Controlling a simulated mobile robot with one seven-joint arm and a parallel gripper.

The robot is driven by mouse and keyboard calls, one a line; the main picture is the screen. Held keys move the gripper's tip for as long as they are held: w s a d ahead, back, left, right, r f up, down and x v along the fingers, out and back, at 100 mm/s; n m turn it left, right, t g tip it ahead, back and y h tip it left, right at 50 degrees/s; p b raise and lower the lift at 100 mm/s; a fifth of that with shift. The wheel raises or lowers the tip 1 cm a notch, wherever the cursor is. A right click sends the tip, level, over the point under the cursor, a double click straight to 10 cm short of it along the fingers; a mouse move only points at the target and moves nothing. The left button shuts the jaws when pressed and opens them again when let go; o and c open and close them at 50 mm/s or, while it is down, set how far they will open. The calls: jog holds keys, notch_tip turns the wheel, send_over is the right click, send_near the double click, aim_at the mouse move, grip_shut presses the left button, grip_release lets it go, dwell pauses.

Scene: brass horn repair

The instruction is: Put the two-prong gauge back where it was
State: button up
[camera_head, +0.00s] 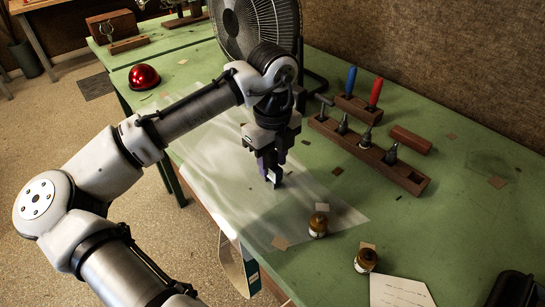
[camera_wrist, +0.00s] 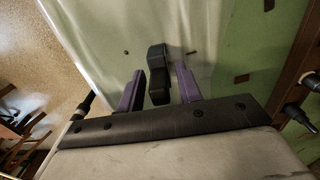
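My gripper (camera_head: 270,170) points down over the clear sheet on the green bench. In the wrist view its two purple fingers (camera_wrist: 160,75) stand apart. A dark, blocky upright piece (camera_wrist: 157,70) shows between them, with a narrow gap on each side. I cannot tell whether it is the two-prong gauge; no prongs show clearly. A long wooden rack (camera_head: 408,178) stands to the right of my gripper and holds several metal-tipped tools (camera_head: 391,154). Its near right end shows no tool standing in it.
A small block (camera_head: 352,104) holds a blue and a red-handled tool behind the rack. A brown cylinder (camera_head: 411,140) lies beside it. A fan (camera_head: 255,30) and a red dome (camera_head: 144,77) are farther back. Bench right of the rack is mostly clear.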

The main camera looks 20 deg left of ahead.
jog(key=shift+o, duration=0.3)
jog(key=shift+r, duration=0.1)
notch_tip(320, 180, up, 12)
jog(key=shift+r, duration=0.1)
dwell(0.3)
